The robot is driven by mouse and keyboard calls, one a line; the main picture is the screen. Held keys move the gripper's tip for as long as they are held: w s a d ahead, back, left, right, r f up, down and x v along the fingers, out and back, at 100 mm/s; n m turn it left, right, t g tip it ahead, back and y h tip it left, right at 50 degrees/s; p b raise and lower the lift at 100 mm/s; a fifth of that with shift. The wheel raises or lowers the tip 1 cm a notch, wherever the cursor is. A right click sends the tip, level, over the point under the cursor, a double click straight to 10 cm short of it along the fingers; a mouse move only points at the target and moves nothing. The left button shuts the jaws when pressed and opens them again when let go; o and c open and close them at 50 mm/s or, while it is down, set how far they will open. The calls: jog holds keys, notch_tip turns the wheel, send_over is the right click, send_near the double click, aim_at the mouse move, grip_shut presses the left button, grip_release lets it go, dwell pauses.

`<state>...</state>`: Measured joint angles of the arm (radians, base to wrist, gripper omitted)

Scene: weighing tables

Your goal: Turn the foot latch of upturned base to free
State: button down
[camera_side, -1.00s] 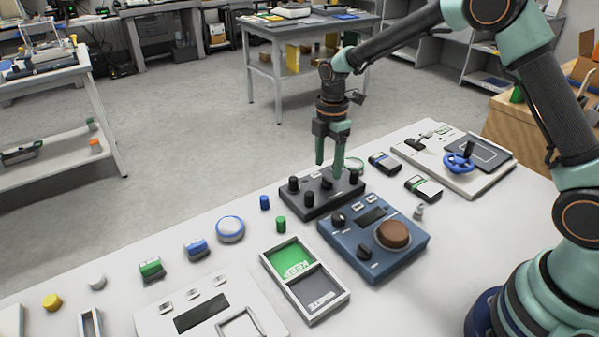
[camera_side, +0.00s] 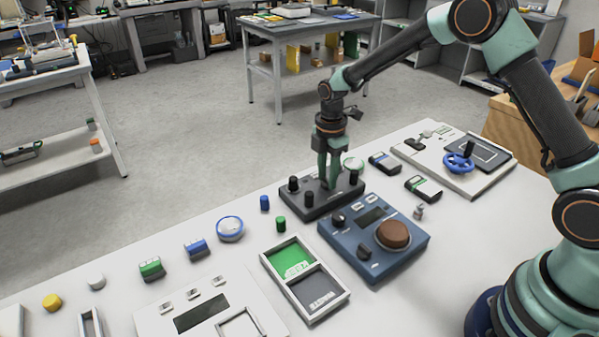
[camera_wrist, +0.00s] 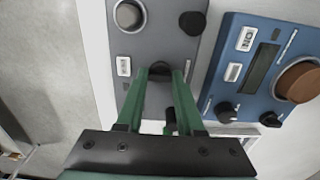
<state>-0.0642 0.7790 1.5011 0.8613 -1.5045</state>
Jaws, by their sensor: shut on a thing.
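The upturned base (camera_side: 316,209) is a dark grey slab with several black round feet standing up from it. It lies on the white table behind the blue device, and its face shows in the wrist view (camera_wrist: 146,45). My gripper (camera_side: 328,184) points straight down over the middle of the base. In the wrist view, its green fingers (camera_wrist: 166,72) are closed around a small dark knob, the foot latch (camera_wrist: 158,68). The fingers hide much of the latch, and I cannot tell which way it is turned.
The blue device (camera_side: 375,232) with a brown knob stands close in front of the base. A green and blue cylinder sit to its left. A two-part tray (camera_side: 306,281) lies nearer the front. A panel with a blue handwheel (camera_side: 459,162) is at the right.

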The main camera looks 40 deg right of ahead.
jog(key=m, duration=0.4)
jog(key=shift+m, duration=0.3)
jog(key=m, duration=0.9)
jog(key=shift+m, duration=2.2)
jog(key=shift+r, duration=0.1)
jog(key=c, duration=0.5)
grip_release()
jog(key=shift+c, duration=0.2)
